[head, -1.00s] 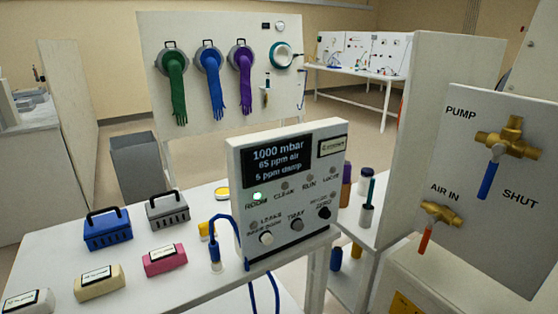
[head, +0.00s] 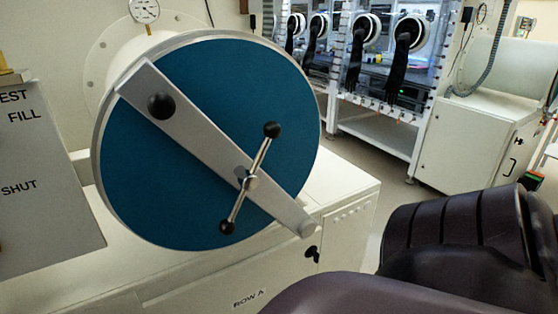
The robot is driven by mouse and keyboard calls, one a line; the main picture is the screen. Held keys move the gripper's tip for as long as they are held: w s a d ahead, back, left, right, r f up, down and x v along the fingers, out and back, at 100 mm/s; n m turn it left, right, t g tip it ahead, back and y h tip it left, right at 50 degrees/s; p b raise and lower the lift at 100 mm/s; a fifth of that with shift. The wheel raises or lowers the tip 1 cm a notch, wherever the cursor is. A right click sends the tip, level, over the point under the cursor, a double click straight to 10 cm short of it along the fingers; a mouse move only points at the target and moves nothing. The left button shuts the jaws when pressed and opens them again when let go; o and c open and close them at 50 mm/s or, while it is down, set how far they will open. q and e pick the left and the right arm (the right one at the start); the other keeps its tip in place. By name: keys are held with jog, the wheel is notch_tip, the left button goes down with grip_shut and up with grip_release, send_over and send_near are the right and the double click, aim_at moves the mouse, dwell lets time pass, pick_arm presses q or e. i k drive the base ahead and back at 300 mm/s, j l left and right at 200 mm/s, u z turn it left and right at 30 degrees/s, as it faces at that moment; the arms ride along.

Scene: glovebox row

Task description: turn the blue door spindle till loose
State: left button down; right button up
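A round blue door (head: 200,190) with a pale rim fills the left half of the head view. A grey bar (head: 205,135) lies slantwise across it, with a black knob (head: 161,106) near its upper left end. The spindle (head: 250,182) sits on the lower right part of the bar. Its thin cross handle has a black ball at each end and stands tilted, upper ball to the right. Nothing touches the spindle. Neither gripper is in view; a dark part of my own arm fills the lower right.
A panel (head: 45,190) marked FILL and SHUT stands at the left edge, near the door. A dial gauge (head: 145,10) is above the door. Glovebox windows with black gloves (head: 409,45) are at the back, with open floor before them.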

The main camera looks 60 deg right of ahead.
aim_at(248, 179)
jog(key=z, duration=1.65)
jog(key=i, duration=0.2)
